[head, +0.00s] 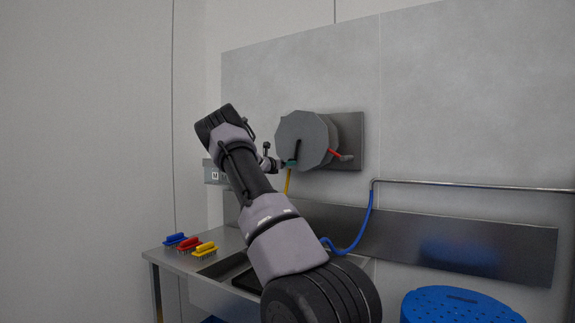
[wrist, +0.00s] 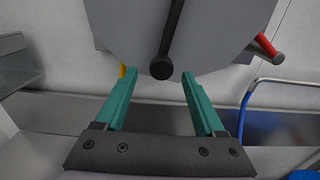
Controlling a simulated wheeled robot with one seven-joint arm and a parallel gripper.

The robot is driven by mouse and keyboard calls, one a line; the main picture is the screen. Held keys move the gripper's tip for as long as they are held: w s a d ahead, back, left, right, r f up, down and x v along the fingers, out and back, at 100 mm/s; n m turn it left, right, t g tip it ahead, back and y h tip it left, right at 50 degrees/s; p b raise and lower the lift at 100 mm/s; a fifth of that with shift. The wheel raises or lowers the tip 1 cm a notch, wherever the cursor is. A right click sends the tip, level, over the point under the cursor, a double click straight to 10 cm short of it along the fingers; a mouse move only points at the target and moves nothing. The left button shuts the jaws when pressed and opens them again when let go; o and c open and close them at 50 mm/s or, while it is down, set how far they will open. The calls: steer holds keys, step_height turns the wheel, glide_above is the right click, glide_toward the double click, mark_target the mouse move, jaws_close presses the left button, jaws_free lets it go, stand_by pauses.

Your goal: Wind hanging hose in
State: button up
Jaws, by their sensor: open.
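A grey hose reel drum (head: 302,138) is mounted on a dark plate on the wall. It also fills the top of the wrist view (wrist: 205,25). A black crank handle (wrist: 171,35) runs down its face to a round knob (wrist: 161,68). A yellow hose (head: 288,181) hangs below the drum; only a bit shows in the wrist view. A red lever (head: 335,153) sticks out at right. My gripper (wrist: 158,76) has green fingers, open and empty. The knob appears between the fingertips; whether it is within their reach in depth I cannot tell.
A blue hose (head: 366,222) drops from a wall pipe (head: 470,185) toward the sink. Yellow, red and blue brushes (head: 188,243) lie on the steel counter (head: 165,255) at left. A blue perforated tub (head: 455,305) stands at lower right. A grey box (head: 215,174) is behind my arm.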

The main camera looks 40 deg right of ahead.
steer(key=shift+x, duration=1)
steer(key=shift+s, duration=0.1)
steer(key=shift+c, duration=0.3)
jaws_close()
stand_by(0.4)
